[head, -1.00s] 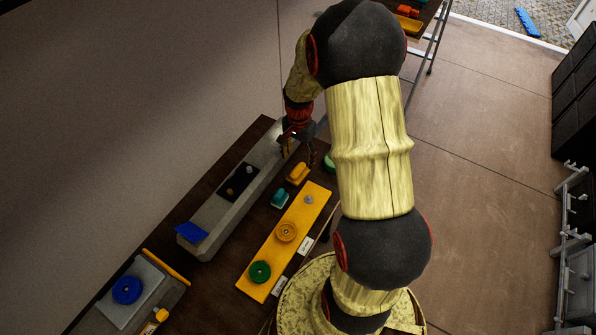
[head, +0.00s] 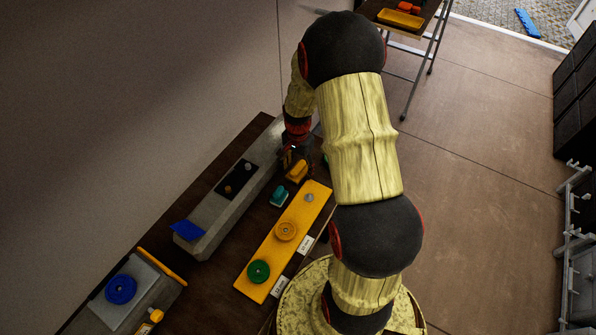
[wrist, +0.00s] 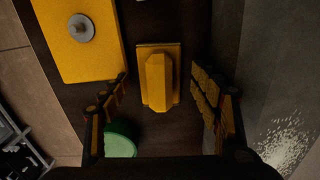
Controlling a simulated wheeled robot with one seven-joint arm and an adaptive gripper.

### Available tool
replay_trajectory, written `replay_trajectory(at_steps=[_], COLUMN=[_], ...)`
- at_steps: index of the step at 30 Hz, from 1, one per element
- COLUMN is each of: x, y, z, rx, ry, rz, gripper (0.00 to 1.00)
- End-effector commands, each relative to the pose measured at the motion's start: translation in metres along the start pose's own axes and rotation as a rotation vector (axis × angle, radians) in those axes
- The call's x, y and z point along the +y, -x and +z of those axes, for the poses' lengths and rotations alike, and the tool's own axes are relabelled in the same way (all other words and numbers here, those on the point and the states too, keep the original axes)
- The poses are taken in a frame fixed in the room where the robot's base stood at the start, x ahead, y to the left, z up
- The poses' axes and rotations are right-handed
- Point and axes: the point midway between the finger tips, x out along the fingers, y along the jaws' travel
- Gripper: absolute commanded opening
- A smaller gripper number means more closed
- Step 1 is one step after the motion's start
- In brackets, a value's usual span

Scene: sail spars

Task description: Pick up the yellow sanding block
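The yellow sanding block (head: 297,171) lies on the dark bench top, near the far end of the yellow board. In the wrist view the block (wrist: 158,80) shows a raised ridge on a flat base and sits between my fingers, slightly ahead of them. My gripper (wrist: 162,95) is open, with a finger on each side and a visible gap to the block on both sides. In the head view my gripper (head: 288,160) is just above and left of the block, partly hidden by my arm.
The yellow board (head: 272,255) with discs and a grey knob lies close by. A green round thing (wrist: 120,140) lies near the left finger. A grey beam (head: 220,215) runs along the left.

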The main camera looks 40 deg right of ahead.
Motion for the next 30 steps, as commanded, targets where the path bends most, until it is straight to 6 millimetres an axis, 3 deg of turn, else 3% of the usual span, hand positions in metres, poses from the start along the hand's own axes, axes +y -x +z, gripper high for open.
replay_trajectory(at_steps=[27, 30], x=[0.0001, 0.0001], y=[0.0, 0.0], z=[0.0003, 0.0004], rx=[-0.001, -0.001], ry=[0.0, 0.0], rz=[0.0, 0.0], gripper=[0.12, 0.12])
